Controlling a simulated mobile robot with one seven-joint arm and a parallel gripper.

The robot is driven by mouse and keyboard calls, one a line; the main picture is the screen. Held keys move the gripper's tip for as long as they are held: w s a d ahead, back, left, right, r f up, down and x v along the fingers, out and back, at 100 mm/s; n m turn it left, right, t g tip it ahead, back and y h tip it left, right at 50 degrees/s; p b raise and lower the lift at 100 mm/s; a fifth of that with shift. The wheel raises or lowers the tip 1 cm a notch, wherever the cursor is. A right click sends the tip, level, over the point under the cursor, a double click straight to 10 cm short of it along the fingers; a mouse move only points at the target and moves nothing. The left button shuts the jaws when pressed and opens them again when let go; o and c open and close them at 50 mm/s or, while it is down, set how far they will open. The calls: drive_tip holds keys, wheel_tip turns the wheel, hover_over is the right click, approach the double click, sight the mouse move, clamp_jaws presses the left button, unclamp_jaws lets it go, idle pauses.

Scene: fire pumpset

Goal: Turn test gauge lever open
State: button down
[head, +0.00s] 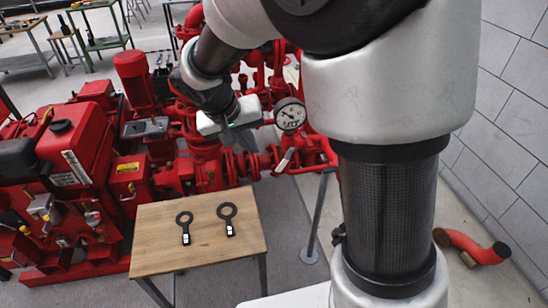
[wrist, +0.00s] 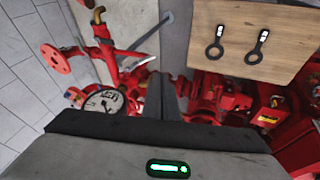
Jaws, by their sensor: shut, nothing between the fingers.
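The test gauge is a round white dial (head: 290,115) on the red pipework, just right of my gripper in the head view. It also shows in the wrist view (wrist: 104,101), left of the fingers. A pale lever (head: 285,160) sits below the gauge on the pipe. In the wrist view the lever (wrist: 141,65) lies up and left of the fingertips, apart from them. My gripper (head: 243,140) hangs over the red pump pipes. Its dark fingers (wrist: 161,90) are together and empty. The lever's pivot is too small to make out.
A wooden table (head: 165,250) with two black ring-ended tools (head: 185,227) stands in front of the pumpset. Red engine units (head: 75,150) fill the left. A thin grey post (head: 318,215) stands right of the table. A red pipe elbow (head: 475,247) lies near the tiled wall.

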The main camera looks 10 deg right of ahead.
sight(285, 160)
drive_tip(key=d+r+b+x, duration=0.1)
drive_tip(key=d+x, duration=0.1)
drive_tip(key=x, duration=1)
drive_tip(key=shift+w+d+f+n, duration=0.15)
drive_tip(key=shift+w+d+n, duration=0.15)
drive_tip(key=shift+f+t+h+b, duration=0.3)
drive_tip(key=shift+h+b, duration=0.1)
drive_tip(key=shift+b, duration=0.8)
